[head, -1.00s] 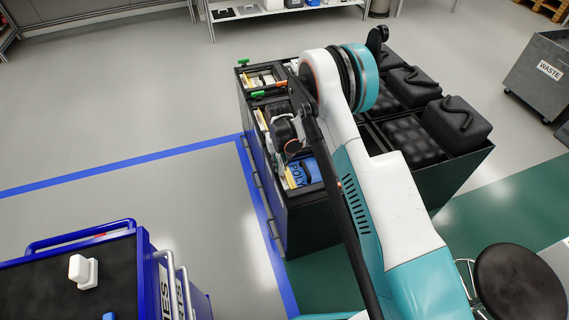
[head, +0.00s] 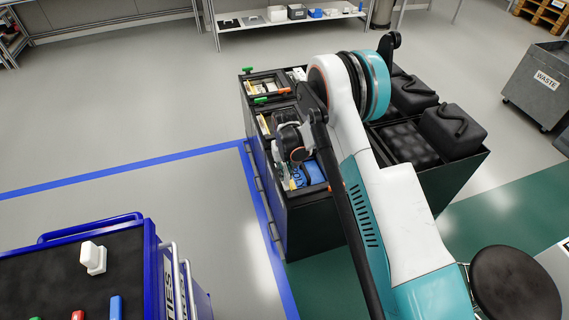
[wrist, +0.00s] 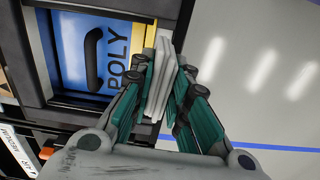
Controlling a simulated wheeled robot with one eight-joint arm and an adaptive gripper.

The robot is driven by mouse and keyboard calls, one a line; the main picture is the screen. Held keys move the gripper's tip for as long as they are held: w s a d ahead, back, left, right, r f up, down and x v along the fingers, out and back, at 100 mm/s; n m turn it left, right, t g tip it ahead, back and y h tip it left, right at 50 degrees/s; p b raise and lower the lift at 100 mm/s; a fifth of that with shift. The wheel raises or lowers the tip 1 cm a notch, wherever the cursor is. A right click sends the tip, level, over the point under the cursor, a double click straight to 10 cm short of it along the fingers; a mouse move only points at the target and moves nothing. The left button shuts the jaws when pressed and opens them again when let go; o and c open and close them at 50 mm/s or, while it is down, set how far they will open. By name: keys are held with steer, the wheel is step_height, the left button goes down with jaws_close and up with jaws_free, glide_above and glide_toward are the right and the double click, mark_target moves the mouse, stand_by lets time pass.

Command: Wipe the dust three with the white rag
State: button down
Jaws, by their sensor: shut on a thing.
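My gripper (wrist: 162,78) is shut on a white, flat, folded-looking thing in the wrist view, which I take to be the white rag (wrist: 160,90). The rag stands on edge between the teal finger pads, beside a yellow strip at the edge of a compartment. In the head view my gripper is over the near left side of the black cabinet row (head: 315,225), partly hidden by my arm. Greyish mottled patches, which look like dust, show on the cabinet top (head: 408,148). I cannot tell which patch is dust three.
A blue POLY item (wrist: 85,55) lies in the compartment beside my gripper. Black handled blocks (head: 452,130) stand on the cabinet's right side. A blue cart (head: 60,275) is at lower left, a stool (head: 515,285) at lower right, a waste bin (head: 540,80) at upper right.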

mark_target(285, 168)
steer(key=shift+r+p, duration=0.8)
steer(key=shift+r, duration=1.5)
steer(key=shift+f, duration=0.15)
